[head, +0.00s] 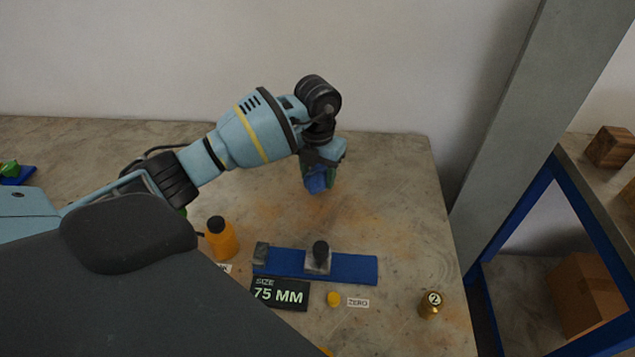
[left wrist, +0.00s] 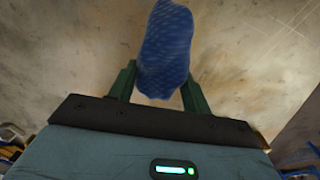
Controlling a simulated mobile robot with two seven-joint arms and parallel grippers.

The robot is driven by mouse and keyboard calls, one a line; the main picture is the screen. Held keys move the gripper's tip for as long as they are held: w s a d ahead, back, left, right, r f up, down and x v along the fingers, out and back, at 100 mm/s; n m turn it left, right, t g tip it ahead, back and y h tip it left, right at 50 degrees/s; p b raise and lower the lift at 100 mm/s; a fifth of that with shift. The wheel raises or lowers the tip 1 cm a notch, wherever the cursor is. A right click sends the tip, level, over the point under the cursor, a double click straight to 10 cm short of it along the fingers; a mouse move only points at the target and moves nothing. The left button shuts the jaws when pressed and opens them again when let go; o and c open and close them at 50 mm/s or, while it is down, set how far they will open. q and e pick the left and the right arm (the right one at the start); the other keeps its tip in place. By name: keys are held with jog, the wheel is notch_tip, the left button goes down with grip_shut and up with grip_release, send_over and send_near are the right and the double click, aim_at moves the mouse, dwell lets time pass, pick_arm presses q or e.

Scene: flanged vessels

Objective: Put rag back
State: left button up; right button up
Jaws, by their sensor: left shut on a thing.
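The rag is a blue bundle with a pale dotted pattern in the left wrist view (left wrist: 167,50), and it shows as a small blue shape in the head view (head: 316,183). My left gripper (head: 320,177) is shut on it, with a green finger on each side in the left wrist view. The gripper points down over the back right part of the table (head: 390,200). I cannot tell whether the rag touches the tabletop. My right gripper is not in view.
A blue mat (head: 355,268) bears a block with a black knob (head: 318,258). Near it are an orange bottle (head: 222,239), a 75 MM sign (head: 280,293), a yellow disc (head: 334,299) and a brass weight (head: 430,304). A grey pillar (head: 510,110) stands beyond the right edge.

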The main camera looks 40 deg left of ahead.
aim_at(317, 174)
pick_arm(q)
jog(key=shift+f, duration=1.55)
jog(key=shift+f, duration=0.15)
jog(key=o, duration=0.9)
jog(key=shift+o, duration=0.2)
notch_tip(317, 174, up, 12)
jog(key=shift+r, duration=0.15)
jog(key=shift+s, duration=0.1)
